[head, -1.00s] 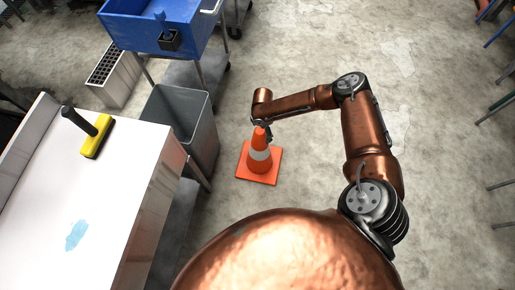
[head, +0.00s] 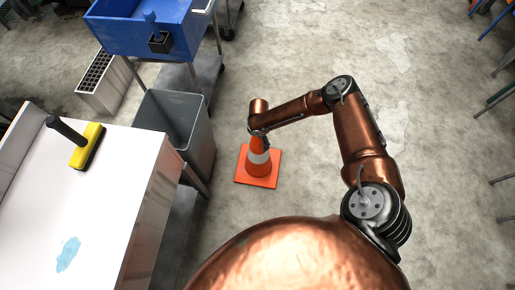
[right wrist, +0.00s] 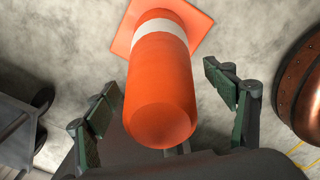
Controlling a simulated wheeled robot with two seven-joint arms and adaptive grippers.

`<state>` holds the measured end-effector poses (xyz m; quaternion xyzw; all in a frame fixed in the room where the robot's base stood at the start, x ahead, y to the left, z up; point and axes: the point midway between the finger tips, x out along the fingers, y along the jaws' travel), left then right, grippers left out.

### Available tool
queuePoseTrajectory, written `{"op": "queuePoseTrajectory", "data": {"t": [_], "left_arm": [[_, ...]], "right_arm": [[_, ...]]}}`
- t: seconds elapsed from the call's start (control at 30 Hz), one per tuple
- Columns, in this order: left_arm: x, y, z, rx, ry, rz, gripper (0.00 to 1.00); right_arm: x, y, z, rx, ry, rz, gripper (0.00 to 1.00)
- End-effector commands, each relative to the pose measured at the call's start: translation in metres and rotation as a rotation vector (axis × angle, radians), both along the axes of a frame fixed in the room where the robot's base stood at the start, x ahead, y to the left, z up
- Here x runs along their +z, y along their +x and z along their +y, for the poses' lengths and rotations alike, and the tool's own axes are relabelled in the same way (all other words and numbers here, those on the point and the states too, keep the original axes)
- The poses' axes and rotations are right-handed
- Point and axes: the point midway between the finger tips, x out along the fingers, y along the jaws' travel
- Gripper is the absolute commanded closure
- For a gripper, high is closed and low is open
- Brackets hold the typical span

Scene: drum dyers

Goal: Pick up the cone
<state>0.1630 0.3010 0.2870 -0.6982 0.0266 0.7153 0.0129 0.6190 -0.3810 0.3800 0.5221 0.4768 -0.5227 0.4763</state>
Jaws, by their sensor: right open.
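The orange cone (head: 259,170) with a white band stands upright on the concrete floor, on its square orange base. In the head view my right gripper (head: 258,134) is at the cone's top, and the wrist partly hides the tip. In the right wrist view the cone (right wrist: 160,90) lies between the fingers of my right gripper (right wrist: 166,112), its top towards the camera. The fingers are open, one on each side, with a visible gap to the cone. My left gripper is not in view.
A grey bin (head: 178,122) stands just left of the cone, beside a cart with a blue tub (head: 150,28). A white-topped table (head: 100,215) at the left holds a yellow brush (head: 87,146). The floor right of the cone is clear.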

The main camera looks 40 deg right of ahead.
Motion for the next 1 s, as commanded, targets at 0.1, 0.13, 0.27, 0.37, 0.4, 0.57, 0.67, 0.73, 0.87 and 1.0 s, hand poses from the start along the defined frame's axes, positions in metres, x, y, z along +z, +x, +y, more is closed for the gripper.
{"op": "queuePoseTrajectory", "data": {"t": [0.1,0.13,0.27,0.37,0.4,0.57,0.67,0.73,0.87,1.0], "left_arm": [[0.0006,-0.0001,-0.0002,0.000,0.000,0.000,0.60],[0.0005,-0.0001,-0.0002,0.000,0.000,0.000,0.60],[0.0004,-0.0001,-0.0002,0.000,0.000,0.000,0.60],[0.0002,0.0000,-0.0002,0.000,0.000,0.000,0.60],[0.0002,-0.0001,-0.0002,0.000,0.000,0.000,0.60],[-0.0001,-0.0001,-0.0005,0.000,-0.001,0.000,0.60],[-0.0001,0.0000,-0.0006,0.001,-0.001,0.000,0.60],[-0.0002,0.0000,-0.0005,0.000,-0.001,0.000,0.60],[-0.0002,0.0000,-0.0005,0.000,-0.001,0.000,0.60],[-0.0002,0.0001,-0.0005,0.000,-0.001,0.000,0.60]], "right_arm": [[0.0007,0.0005,0.0002,0.000,0.000,-0.001,0.23],[0.0007,0.0005,0.0002,0.000,0.000,-0.001,0.23],[0.0007,0.0004,0.0003,0.000,0.000,-0.001,0.28],[0.0007,0.0004,0.0004,0.000,0.000,-0.001,0.35],[0.0007,0.0003,0.0004,0.000,0.000,-0.001,0.38],[0.0007,0.0003,0.0004,0.000,0.001,-0.001,0.49],[0.0006,0.0003,0.0004,0.000,0.000,-0.001,0.56],[0.0006,0.0003,0.0004,0.000,0.000,-0.001,0.61],[0.0006,0.0004,0.0004,0.000,0.001,-0.001,0.70],[0.0006,0.0003,0.0004,0.000,0.001,-0.001,0.79]]}}
